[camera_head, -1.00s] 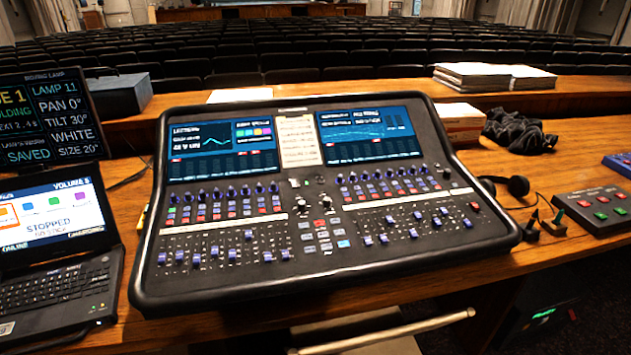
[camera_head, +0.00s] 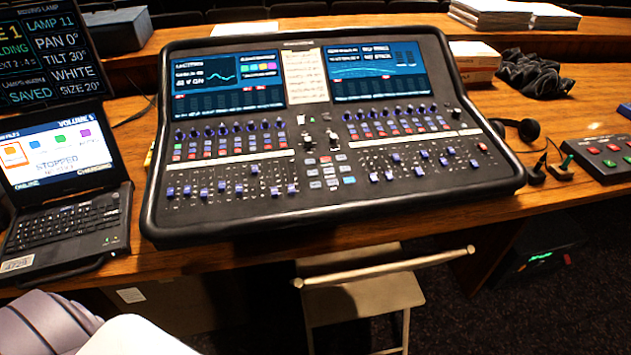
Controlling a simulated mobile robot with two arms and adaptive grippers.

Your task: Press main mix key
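The mixing desk (camera_head: 400,208) is a black console with two lit screens, rows of knobs and blue faders. It lies on the wooden table in the middle of the view. A cluster of small keys (camera_head: 331,171) sits at its centre, below two larger knobs; some keys are white and one is light blue. The key labels are too small to read, so I cannot tell which is the main mix key. A grey and white part of mine shows at the bottom left, well short of the desk. Neither gripper's fingers are visible.
A laptop (camera_head: 65,215) and a dark lamp display (camera_head: 45,60) stand left of the desk. Headphones (camera_head: 526,130), a black cloth (camera_head: 535,75) and a button box (camera_head: 606,158) lie to the right. A folding chair (camera_head: 362,297) stands in front of the table.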

